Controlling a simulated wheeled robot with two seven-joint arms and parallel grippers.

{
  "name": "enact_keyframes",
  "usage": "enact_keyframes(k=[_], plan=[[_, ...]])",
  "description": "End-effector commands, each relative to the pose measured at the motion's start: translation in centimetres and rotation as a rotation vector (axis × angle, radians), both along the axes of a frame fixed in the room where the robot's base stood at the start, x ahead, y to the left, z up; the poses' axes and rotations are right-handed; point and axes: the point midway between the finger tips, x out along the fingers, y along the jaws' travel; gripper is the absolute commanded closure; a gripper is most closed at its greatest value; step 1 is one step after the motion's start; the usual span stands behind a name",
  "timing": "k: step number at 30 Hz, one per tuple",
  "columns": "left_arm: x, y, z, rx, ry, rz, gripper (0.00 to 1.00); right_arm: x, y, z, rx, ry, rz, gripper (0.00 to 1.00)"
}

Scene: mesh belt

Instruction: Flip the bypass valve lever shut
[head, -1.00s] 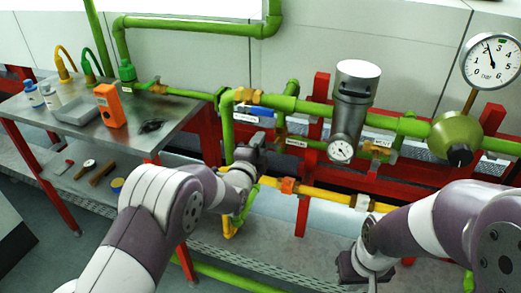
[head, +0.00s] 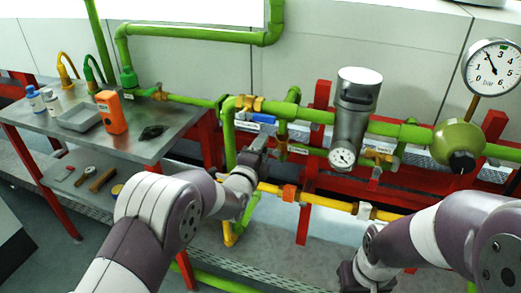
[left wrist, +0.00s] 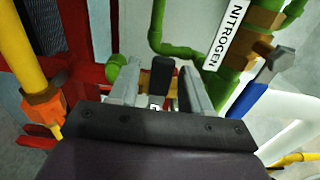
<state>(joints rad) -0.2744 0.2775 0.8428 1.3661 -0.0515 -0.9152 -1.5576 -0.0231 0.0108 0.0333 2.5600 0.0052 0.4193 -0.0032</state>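My left gripper (head: 258,143) is at the pipework, beside the upright green pipe. In the left wrist view its two grey fingers (left wrist: 160,88) stand apart on either side of a dark lever (left wrist: 161,78). A gap shows between the lever and each finger, so the gripper is open. A brass valve body (left wrist: 146,82) shows behind the lever. In the head view the lever is hidden by my gripper, and I cannot read a bypass label. My right gripper (head: 352,274) is low near the bottom edge, mostly hidden by its arm, and its fingers cannot be made out.
A blue-handled valve lever (left wrist: 243,103) is close right of my left gripper, by a NITROGEN label (left wrist: 226,32). A yellow pipe (head: 325,202) runs below. A grey filter housing (head: 354,105) and pressure gauge (head: 492,67) stand right. A bench (head: 180,125) with tools is left.

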Motion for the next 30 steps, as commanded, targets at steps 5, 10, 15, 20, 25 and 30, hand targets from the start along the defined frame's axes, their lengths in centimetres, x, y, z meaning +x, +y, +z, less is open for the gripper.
enact_keyframes(k=[5, 10, 15, 20, 25, 30], plan=[[0.0, 0.0, 0.0, -0.002, 0.001, 0.001, 0.51, 0.0, 0.0, 0.0, 0.000, 0.000, 0.000, 1.00], [-0.4, 0.2, 0.1, -0.002, 0.001, 0.001, 0.51, 0.0, 0.0, 0.0, 0.000, 0.000, 0.000, 1.00], [-3.4, 1.1, 0.2, -0.002, 0.000, 0.001, 0.51, 0.0, 0.0, 0.2, 0.000, 0.000, 0.000, 1.00], [-7.5, 2.5, 0.1, -0.002, 0.001, 0.000, 0.51, 0.0, 0.0, 0.4, 0.000, 0.000, 0.000, 1.00], [-10.8, 3.5, 0.1, -0.001, 0.000, 0.000, 0.51, 0.0, 0.0, 0.6, 0.000, 0.000, 0.000, 1.00], [-12.1, 3.9, 0.0, -0.001, -0.001, 0.000, 0.51, 0.0, 0.0, 0.6, 0.000, 0.000, 0.000, 1.00]])
